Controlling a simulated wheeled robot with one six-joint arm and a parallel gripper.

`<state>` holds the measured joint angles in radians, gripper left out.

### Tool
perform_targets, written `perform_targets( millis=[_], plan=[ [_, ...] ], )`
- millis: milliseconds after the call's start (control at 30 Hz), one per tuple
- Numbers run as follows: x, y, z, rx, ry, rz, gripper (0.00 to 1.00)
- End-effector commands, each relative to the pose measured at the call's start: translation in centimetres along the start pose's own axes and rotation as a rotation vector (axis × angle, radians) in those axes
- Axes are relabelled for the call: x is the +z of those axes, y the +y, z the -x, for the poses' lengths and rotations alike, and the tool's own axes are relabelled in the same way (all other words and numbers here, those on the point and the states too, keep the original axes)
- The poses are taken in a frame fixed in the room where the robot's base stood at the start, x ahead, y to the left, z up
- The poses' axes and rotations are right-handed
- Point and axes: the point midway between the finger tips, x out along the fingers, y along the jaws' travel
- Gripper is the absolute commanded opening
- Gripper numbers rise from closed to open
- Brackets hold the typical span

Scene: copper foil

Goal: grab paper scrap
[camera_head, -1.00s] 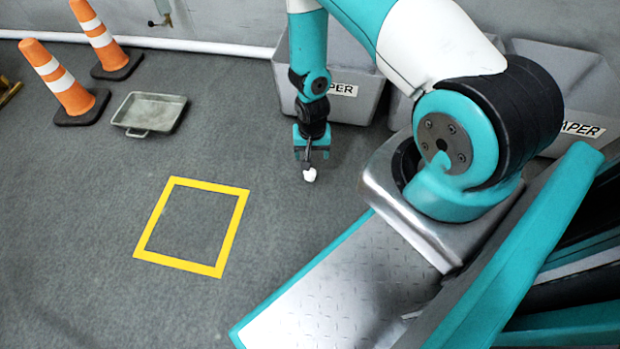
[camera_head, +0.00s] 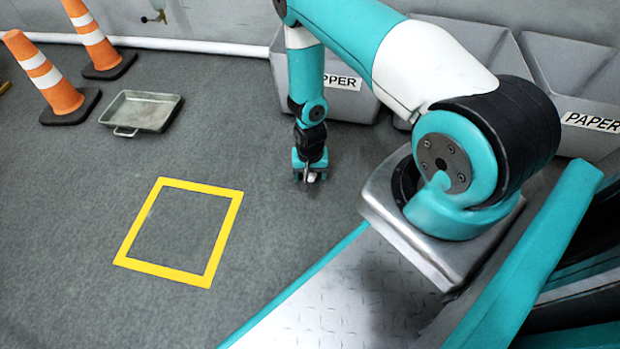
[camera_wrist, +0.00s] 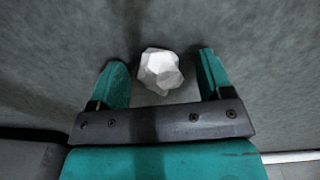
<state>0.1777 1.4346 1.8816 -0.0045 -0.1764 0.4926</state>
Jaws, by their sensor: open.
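The paper scrap (camera_wrist: 160,71) is a crumpled white ball on the grey floor. In the wrist view it lies between the two teal fingers of my gripper (camera_wrist: 160,76), near their tips, with a gap on each side. My gripper is open. In the head view my gripper (camera_head: 311,178) points down close to the floor, and only a small pale bit of the paper scrap (camera_head: 311,177) shows at its fingertips.
A grey bin labelled PAPER (camera_head: 575,85) and another bin, its label partly hidden (camera_head: 345,82), stand along the wall. A metal tray (camera_head: 142,111), two orange cones (camera_head: 45,75) and a yellow floor square (camera_head: 165,270) lie to the left. The floor between is clear.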

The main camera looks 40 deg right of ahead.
Motion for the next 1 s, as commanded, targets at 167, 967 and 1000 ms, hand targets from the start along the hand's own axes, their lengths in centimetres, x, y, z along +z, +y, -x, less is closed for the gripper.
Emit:
perform_targets(
  millis=[167, 967, 1000],
  plan=[
    [0.0, 0.0, 0.1, 0.000, 0.001, 0.000, 0.73],
    [-0.1, 0.0, 1.1, -0.001, 0.001, 0.000, 0.20],
    [-0.1, 0.0, 1.5, -0.001, 0.001, 0.000, 0.20]
  ],
)
